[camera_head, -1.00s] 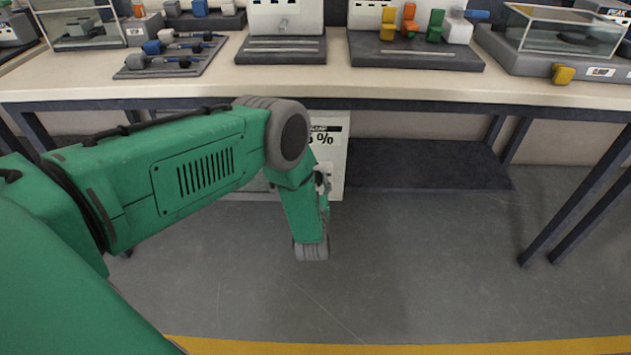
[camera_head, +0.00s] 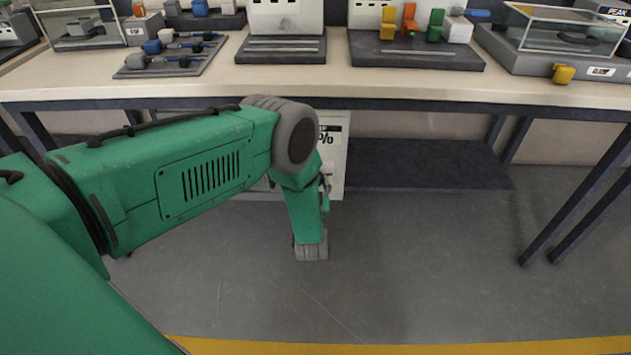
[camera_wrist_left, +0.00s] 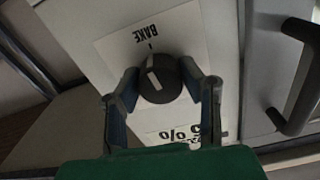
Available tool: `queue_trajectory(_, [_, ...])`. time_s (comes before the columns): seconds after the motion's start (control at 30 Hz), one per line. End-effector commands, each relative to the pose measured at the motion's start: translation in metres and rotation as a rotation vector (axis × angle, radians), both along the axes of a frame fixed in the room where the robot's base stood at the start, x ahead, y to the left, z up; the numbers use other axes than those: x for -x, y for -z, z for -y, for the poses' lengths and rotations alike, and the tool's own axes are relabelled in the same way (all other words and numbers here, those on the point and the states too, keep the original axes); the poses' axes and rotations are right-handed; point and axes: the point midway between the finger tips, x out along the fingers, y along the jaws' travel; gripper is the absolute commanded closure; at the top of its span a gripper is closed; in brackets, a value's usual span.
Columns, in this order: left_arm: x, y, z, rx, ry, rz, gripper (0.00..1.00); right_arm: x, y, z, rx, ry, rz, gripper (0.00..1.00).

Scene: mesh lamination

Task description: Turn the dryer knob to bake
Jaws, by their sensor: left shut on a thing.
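The dryer is a white box (camera_head: 333,165) under the bench, mostly behind my left arm in the head view. Its black round knob (camera_wrist_left: 168,88) shows in the left wrist view, on a white plate with the printed word BAKE (camera_wrist_left: 146,33). The white pointer on the knob is directed at the short tick beside BAKE, or very close to it. My left gripper (camera_wrist_left: 160,79) is shut on the knob, one finger on each side. My right gripper is in no view.
A dark bar handle (camera_wrist_left: 302,85) is beside the knob panel in the left wrist view. The bench top (camera_head: 330,92) above carries trays, clear boxes and coloured parts. A dark low shelf (camera_head: 430,165) is right of the dryer. The floor in front is clear.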

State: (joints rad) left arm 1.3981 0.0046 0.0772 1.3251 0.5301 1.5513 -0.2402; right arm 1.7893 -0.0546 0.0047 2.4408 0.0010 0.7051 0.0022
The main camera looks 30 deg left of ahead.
Motion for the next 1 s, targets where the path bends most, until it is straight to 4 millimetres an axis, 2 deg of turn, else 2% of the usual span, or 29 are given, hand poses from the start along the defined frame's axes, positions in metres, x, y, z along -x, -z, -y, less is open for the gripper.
queue_trajectory(0.03, [0.004, 0.007, 0.004, 0.009, 0.005, -0.018, 0.55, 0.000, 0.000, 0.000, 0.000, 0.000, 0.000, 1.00])
queue_trajectory(0.07, [0.004, 0.007, 0.004, 0.009, 0.005, -0.017, 0.46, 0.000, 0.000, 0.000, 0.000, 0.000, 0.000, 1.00])
queue_trajectory(0.47, [0.006, 0.002, 0.004, 0.004, 0.002, -0.007, 0.46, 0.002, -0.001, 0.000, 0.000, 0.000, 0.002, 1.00])
queue_trajectory(0.57, [0.017, 0.003, 0.011, 0.004, 0.003, -0.008, 0.46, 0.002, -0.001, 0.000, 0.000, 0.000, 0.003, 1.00])
queue_trajectory(1.0, [0.090, 0.004, 0.057, 0.004, 0.004, -0.011, 0.46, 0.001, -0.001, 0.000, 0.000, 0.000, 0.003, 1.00])
